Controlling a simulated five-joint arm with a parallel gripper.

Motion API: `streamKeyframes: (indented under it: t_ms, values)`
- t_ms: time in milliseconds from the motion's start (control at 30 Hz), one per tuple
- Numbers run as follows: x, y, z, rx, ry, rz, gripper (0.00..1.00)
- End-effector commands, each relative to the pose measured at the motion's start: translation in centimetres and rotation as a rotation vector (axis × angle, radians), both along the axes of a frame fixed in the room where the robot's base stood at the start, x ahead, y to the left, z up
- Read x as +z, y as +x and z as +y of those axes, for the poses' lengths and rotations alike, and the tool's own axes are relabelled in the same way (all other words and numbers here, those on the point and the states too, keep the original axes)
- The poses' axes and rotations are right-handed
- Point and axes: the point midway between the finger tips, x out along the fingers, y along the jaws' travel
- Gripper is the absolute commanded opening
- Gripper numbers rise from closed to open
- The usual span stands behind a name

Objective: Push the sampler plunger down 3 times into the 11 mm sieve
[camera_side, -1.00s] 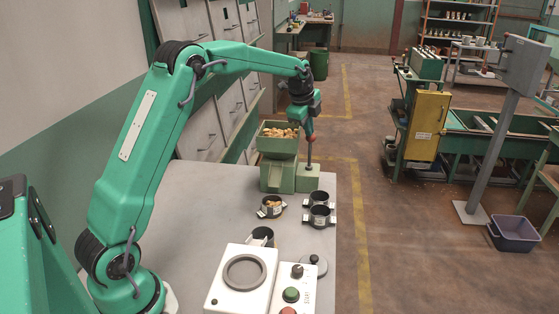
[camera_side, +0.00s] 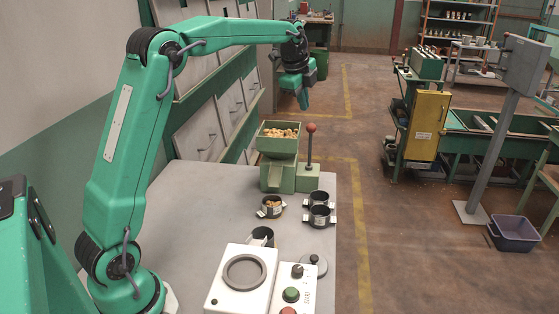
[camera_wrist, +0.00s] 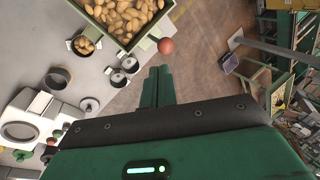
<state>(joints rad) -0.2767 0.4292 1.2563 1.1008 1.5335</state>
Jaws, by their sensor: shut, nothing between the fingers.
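The green sampler hopper (camera_side: 278,146) holds nuts and stands at the far end of the grey table; its nuts also show in the wrist view (camera_wrist: 122,14). Its plunger, a rod with a red ball knob (camera_side: 311,128), stands upright on a green block to the right of the hopper. The knob also shows in the wrist view (camera_wrist: 166,46). A dark sieve with nuts in it (camera_side: 270,207) sits in front of the hopper; I cannot read its size. My gripper (camera_side: 304,101) is shut and empty, above the knob and apart from it.
Two dark empty sieves (camera_side: 319,207) stand to the right of the one with nuts. A black cup (camera_side: 262,236), a white scale-like device (camera_side: 242,276), a button box (camera_side: 293,290) and a grey lid (camera_side: 313,264) are nearer. The left of the table is clear.

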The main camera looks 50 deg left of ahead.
Motion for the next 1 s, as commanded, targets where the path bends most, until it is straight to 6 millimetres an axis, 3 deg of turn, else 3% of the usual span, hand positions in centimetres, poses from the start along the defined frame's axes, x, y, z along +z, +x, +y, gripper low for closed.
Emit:
streamKeyframes:
  t_ms: [100,333,1000]
  values:
    - [1.8,-0.6,-0.2,0.0,0.001,-0.002,0.0]
    - [3.6,-1.2,-0.4,0.0,0.0,-0.001,0.0]
    - [3.9,-1.3,-0.4,0.0,0.0,-0.001,0.0]
